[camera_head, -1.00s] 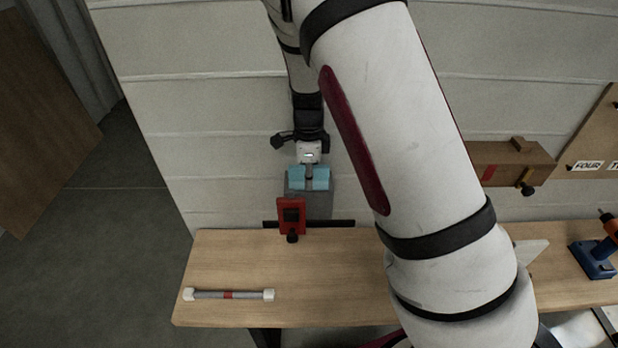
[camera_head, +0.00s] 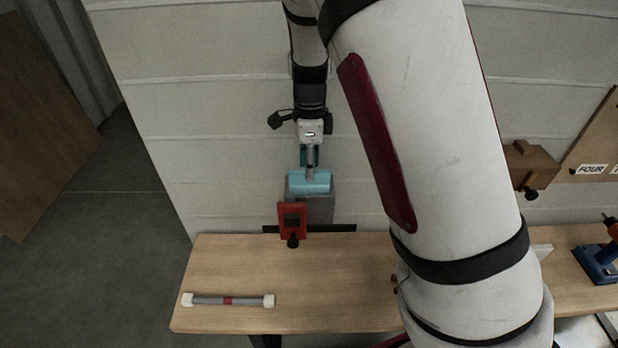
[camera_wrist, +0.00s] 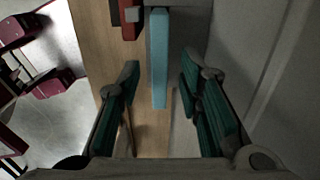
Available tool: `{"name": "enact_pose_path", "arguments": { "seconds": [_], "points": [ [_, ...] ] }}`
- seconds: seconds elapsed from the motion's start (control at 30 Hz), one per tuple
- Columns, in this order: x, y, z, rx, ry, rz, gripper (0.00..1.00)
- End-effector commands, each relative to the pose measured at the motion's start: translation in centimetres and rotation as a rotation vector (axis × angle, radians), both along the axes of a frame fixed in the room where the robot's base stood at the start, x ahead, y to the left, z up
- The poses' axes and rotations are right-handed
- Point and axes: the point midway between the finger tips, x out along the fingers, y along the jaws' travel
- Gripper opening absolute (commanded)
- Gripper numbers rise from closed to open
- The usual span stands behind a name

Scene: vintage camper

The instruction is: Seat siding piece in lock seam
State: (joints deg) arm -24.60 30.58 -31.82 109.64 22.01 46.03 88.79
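The light-blue siding piece (camera_head: 310,184) stands at the top of a grey block (camera_head: 321,210) near the wall in the head view. It also shows in the wrist view as a narrow upright strip (camera_wrist: 160,62). My gripper (camera_head: 309,163) is just above the siding piece. In the wrist view my gripper (camera_wrist: 160,82) is open, with its green-padded fingers apart on either side of the strip and visible gaps to it. The lock seam cannot be made out, so I cannot tell how the piece sits in it.
A red clamp (camera_head: 292,221) stands at the grey block's front left, with a black strip (camera_head: 340,228) behind on the bench (camera_head: 330,285). A grey rod with white ends (camera_head: 211,300) lies at front left. A wooden box (camera_head: 535,166) and blue-orange tool (camera_head: 598,263) are at right.

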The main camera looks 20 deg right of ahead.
Motion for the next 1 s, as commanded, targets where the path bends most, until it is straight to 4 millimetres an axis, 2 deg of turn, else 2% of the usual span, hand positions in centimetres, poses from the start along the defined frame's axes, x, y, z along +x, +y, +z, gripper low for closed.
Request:
{"name": "enact_pose_path", "arguments": {
  "seconds": [0.03,0.2,0.43,0.57,0.77,1.0],
  "points": [
    [0.2,0.0,1.1,0.000,-0.005,0.002,0.33],
    [0.1,0.0,4.0,0.000,-0.003,0.001,0.33],
    [-0.1,0.0,6.0,0.003,-0.003,0.008,0.33],
    [-1.1,0.0,7.6,0.030,-0.021,0.089,0.33],
    [-5.5,0.1,12.3,0.091,-0.117,0.420,0.33],
    [-12.1,0.3,17.4,0.048,-0.268,0.898,0.33]
  ]
}}
